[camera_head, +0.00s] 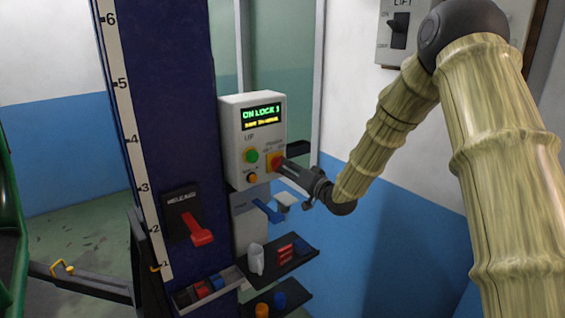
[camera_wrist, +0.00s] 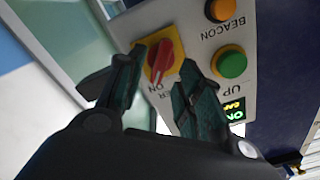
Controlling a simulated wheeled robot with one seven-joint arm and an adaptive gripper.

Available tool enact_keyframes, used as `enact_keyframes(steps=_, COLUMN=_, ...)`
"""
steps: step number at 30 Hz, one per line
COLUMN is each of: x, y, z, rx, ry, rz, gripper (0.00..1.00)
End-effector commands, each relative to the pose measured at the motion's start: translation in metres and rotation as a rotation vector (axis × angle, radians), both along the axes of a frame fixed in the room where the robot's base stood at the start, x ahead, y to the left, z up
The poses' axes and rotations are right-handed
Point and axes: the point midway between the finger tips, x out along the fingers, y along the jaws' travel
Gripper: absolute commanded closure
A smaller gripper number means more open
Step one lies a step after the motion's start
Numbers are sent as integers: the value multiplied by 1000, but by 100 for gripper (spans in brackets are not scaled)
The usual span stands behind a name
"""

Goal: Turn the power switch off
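The power switch is a red rotary knob on a yellow plate, low on the right of the light control box (camera_head: 236,135). In the wrist view the red knob (camera_wrist: 165,56) shows between my two fingers, and its lower end seems to lie by the "ON" label. In the head view the power switch (camera_head: 274,160) is partly hidden by my fingertips. My gripper (camera_head: 284,163) is open and reaches the box from the right. Its fingers (camera_wrist: 163,60) stand apart on either side of the knob; I cannot tell whether they touch it.
A green UP button (camera_wrist: 230,63) and an orange BEACON button (camera_wrist: 223,9) sit beside the switch. A blue lever (camera_head: 267,211) and a tray (camera_head: 280,262) are below. A red release lever (camera_head: 200,235) is on the blue column. A LIFT switch (camera_head: 399,30) is on the wall.

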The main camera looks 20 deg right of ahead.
Motion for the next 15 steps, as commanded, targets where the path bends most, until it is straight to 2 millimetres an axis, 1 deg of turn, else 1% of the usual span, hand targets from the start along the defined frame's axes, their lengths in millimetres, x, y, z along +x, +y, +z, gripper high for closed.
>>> enact_keyframes(steps=1, x=7, y=3, z=2, rx=-1, ry=0, rz=2, gripper=64)
enact_keyframes(steps=6, x=24, y=9, z=2, rx=-1, ry=0, rz=1, gripper=64)
enact_keyframes(steps=9, x=31, y=12, z=1, rx=-1, ry=0, rz=1, gripper=64)
enact_keyframes(steps=15, x=36, y=14, z=0, rx=0, ry=1, rz=1, gripper=64)
